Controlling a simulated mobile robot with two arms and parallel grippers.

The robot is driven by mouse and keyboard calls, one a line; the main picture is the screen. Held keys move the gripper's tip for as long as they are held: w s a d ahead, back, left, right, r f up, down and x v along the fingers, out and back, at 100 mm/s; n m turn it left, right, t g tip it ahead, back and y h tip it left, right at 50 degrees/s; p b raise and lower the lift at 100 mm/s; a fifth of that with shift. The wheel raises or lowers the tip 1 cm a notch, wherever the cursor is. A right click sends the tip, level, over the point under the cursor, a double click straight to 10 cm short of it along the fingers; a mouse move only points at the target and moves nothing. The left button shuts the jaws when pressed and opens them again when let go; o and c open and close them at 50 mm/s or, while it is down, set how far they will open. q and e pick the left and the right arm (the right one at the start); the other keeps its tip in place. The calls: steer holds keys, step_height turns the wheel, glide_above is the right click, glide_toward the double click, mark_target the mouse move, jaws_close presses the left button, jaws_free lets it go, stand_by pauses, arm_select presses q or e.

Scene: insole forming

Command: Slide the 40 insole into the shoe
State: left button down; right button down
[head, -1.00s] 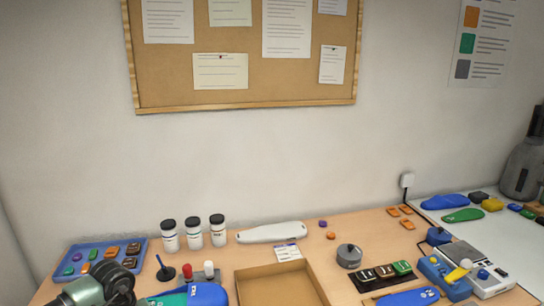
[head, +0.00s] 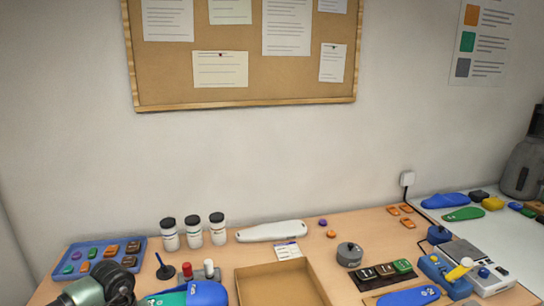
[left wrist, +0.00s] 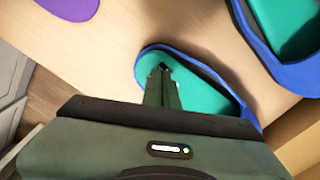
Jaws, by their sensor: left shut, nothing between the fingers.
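In the left wrist view my left gripper (left wrist: 162,72) is shut and empty. Its fingertips are over the teal inside of a blue-rimmed shoe (left wrist: 238,100), near its rounded end; I cannot tell whether they touch it. A second blue-rimmed, teal-lined shoe (left wrist: 252,38) lies at the upper right. I cannot tell the teal insole from a lining, and no 40 mark is readable there. In the head view a blue and teal shoe (head: 205,294) shows at the bottom edge, beside my left arm, whose fingertips are hidden. My right gripper is not in view.
A purple insole-shaped piece (left wrist: 72,6) lies at the wrist view's top left. In the head view an open cardboard box (head: 240,290) stands right of the shoe. Behind are white bottles (head: 193,236) and a blue tray (head: 78,250). A blue insole-shaped piece (head: 408,298) lies right.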

arm_select(q)
steer(key=shift+f, duration=0.2)
steer(key=shift+s+d+f, duration=0.15)
steer(key=shift+d+f, duration=0.15)
steer(key=shift+d, duration=0.15)
stand_by(0.3)
steer(key=shift+w+d+r+p, duration=0.1)
steer(key=shift+w+r+p, duration=0.1)
steer(key=shift+r+p, duration=2)
steer(key=shift+r, duration=1.5)
steer(key=shift+f, duration=0.1)
